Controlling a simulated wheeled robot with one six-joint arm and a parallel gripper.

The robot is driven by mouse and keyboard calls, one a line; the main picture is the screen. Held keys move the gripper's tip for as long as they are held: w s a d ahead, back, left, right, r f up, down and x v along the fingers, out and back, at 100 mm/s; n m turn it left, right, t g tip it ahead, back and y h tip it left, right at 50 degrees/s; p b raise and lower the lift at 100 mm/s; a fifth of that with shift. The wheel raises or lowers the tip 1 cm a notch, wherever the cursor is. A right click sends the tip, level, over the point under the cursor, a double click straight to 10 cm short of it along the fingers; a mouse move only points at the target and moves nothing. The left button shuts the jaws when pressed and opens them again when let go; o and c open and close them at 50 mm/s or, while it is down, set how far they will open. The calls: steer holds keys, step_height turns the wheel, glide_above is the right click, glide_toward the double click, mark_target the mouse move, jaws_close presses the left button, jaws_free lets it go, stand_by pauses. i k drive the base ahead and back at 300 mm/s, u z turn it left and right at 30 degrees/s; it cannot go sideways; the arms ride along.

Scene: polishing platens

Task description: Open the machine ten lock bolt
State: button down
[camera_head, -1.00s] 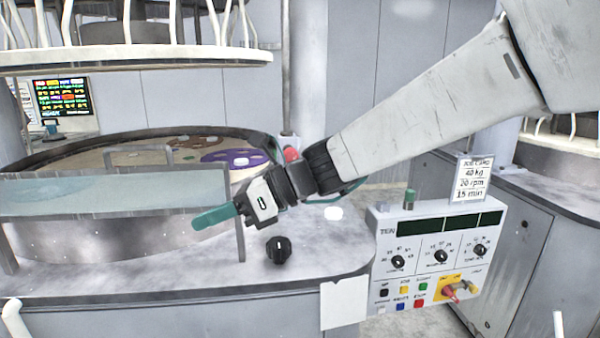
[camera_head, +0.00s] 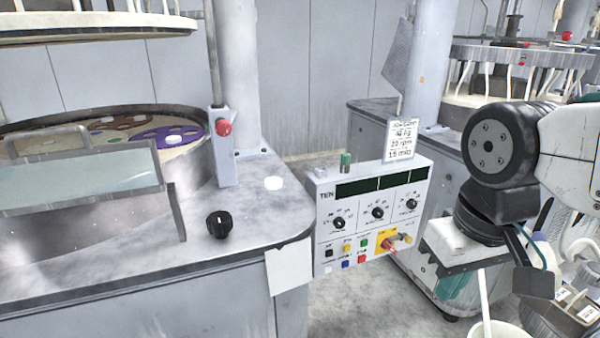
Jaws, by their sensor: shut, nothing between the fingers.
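The machine ten control panel (camera_head: 372,210), marked TEN, stands in the middle of the head view. I cannot tell whether this handle is the lock bolt; no other part is clearly a bolt. My gripper (camera_head: 455,288) is at the right, pointing down, to the right of the panel and apart from it. Its teal fingers are shut and empty, partly hidden by its white body.
A guard (camera_head: 75,180) fronts the round platen (camera_head: 105,135) at left. A black knob (camera_head: 219,224) sits on the worktop (camera_head: 245,230). A red button (camera_head: 224,127) is on a grey post. A white bucket (camera_head: 497,331) stands at bottom right. Floor shows below the panel.

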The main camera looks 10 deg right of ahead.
mark_target(408, 239)
steer(key=z, duration=0.85)
steer(key=i, duration=0.15)
steer(key=u, duration=0.15)
steer(key=k, duration=0.45)
steer(key=u, duration=0.35)
steer(key=i, duration=1.15)
steer(key=z, duration=0.55)
